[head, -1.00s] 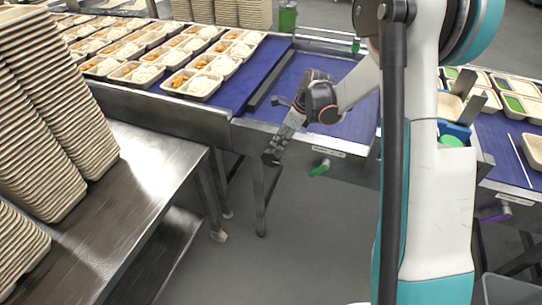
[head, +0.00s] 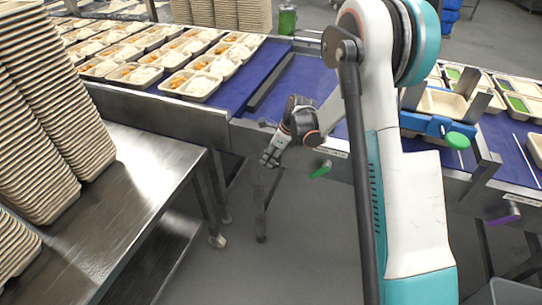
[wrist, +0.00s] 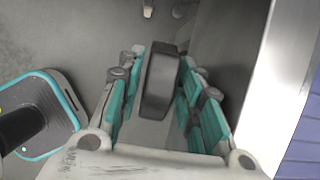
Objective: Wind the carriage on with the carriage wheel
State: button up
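My gripper (head: 269,158) hangs in front of the belt table's front edge, fingers pointing down and left. In the wrist view my gripper (wrist: 158,100) has its teal-padded fingers apart. A dark grey block (wrist: 160,80) shows between them with gaps at both sides; I cannot tell what it is. A green handle (head: 320,169) sticks out below a label on the table front, right of my gripper and apart from it. A purple handle (head: 500,216) is further right. I cannot tell which control is the carriage wheel. The carriage is not clearly identifiable.
Filled trays (head: 190,84) stand on the blue belt (head: 225,92) at the back left. A steel side table (head: 150,170) with tall tray stacks (head: 50,110) is at the left. A blue bar (head: 425,124) with a green knob (head: 457,140) is at the right. Floor below my gripper is clear.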

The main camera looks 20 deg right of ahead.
jog(key=c, duration=0.7)
jog(key=shift+h, duration=0.3)
jog(key=shift+w+a+g+h+p, duration=0.1)
jog(key=shift+a+g+h+p, duration=0.15)
jog(key=shift+g+h, duration=0.35)
jog(key=shift+w+a+g+h+p, duration=0.1)
jog(key=shift+g+h+p, duration=0.2)
jog(key=shift+g+h, duration=0.25)
jog(key=shift+w+a+f+g+h, duration=0.1)
jog(key=shift+f+g+h, duration=0.05)
jog(key=shift+g+h, duration=0.6)
jog(key=shift+w+a+f+g+h, duration=0.1)
jog(key=shift+g+h, duration=0.3)
jog(key=shift+h, duration=0.5)
jog(key=o, duration=0.8)
jog(key=shift+d, duration=0.1)
jog(key=shift+c, duration=0.2)
